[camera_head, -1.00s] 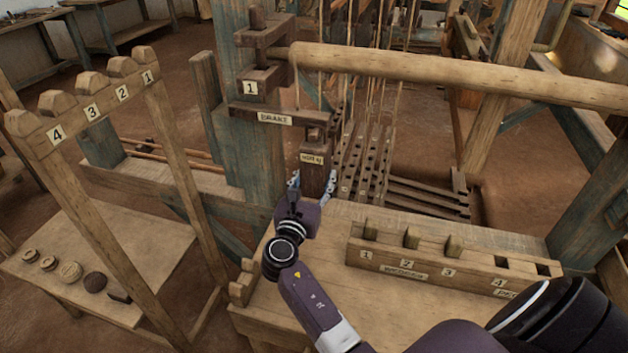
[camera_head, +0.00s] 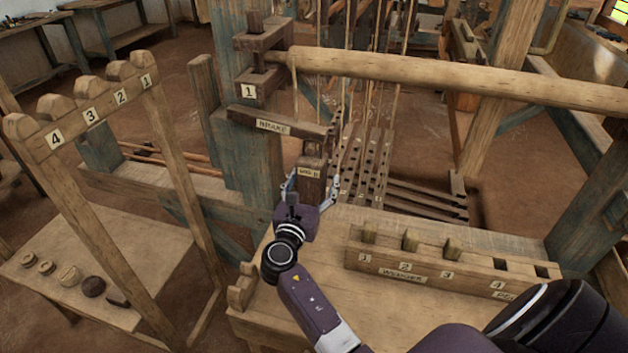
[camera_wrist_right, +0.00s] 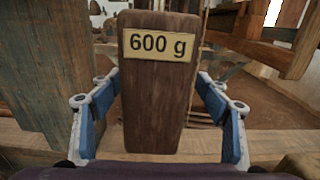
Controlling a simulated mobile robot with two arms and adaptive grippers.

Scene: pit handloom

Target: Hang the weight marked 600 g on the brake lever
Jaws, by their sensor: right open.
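The weight (camera_head: 311,188) is a dark brown wooden block, upright just below the free right end of the brake lever (camera_head: 230,113), a dark bar labelled BRAKE. In the right wrist view the weight (camera_wrist_right: 155,105) fills the middle and its label reads 600 g. My right gripper (camera_head: 312,186) is open, with one finger on each side of the weight; the wrist view shows gaps between fingers and block. The weight seems to hang from the lever's end, but the joint between them is too small to make out. My left gripper is not in view.
A slotted wooden rack (camera_head: 430,275) with numbered places stands on the bench (camera_head: 300,320) to the right. A thick round beam (camera_head: 450,77) crosses above. A numbered frame (camera_head: 100,118) and a low table (camera_head: 140,235) with several round pieces stand left.

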